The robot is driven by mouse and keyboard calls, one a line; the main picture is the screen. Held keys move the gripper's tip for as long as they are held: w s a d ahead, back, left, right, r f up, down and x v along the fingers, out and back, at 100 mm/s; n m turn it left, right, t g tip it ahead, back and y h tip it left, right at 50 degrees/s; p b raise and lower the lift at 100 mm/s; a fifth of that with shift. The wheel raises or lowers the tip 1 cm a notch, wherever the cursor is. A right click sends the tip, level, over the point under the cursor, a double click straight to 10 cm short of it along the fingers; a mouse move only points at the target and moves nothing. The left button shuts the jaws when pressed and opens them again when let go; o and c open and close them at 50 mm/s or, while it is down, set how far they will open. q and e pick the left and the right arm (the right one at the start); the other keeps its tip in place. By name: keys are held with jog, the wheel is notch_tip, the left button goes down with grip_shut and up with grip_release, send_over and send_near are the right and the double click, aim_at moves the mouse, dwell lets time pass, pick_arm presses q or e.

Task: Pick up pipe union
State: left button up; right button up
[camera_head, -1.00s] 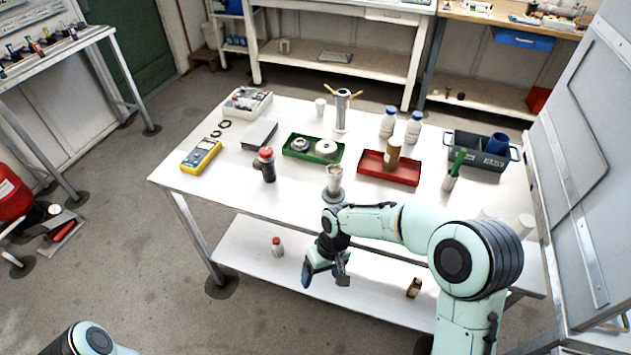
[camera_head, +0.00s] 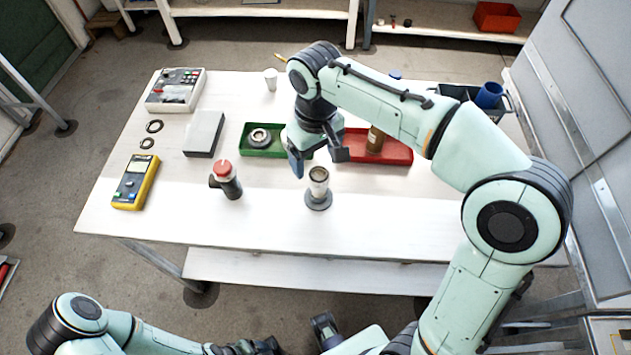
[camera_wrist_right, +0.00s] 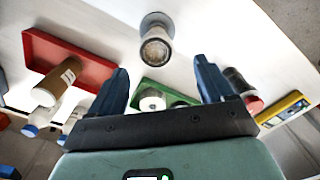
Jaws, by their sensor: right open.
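The likeliest pipe union is a grey metal ring-shaped fitting (camera_head: 259,137) in the green tray (camera_head: 248,152), though I cannot be sure of it by sight. My right gripper (camera_head: 318,160) is open and empty above the table, at the right end of that tray and in front of the red tray. In the right wrist view its fingers (camera_wrist_right: 163,82) are spread, with the green tray (camera_wrist_right: 146,85) and a white ring (camera_wrist_right: 152,103) showing between them at a distance. My left arm shows at the bottom left; its jaws are not clear.
A clear cup on a grey round base (camera_head: 318,198) stands close in front of my right gripper. A black fitting with a red top (camera_head: 227,181) stands left of it. The red tray (camera_head: 395,156) holds a brown cylinder (camera_head: 375,140).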

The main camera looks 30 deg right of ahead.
aim_at(320, 175)
notch_tip(320, 175, down, 5)
jog(key=shift+r+b, duration=0.15)
jog(key=shift+b, duration=0.2)
jog(key=f, duration=0.4)
jog(key=shift+s+d+f+b, duration=0.1)
jog(key=shift+s+d+b, duration=0.2)
jog(key=shift+s+b, duration=0.1)
jog(key=shift+w+f, duration=0.1)
jog(key=shift+f, duration=0.35)
jog(key=c, duration=1.3)
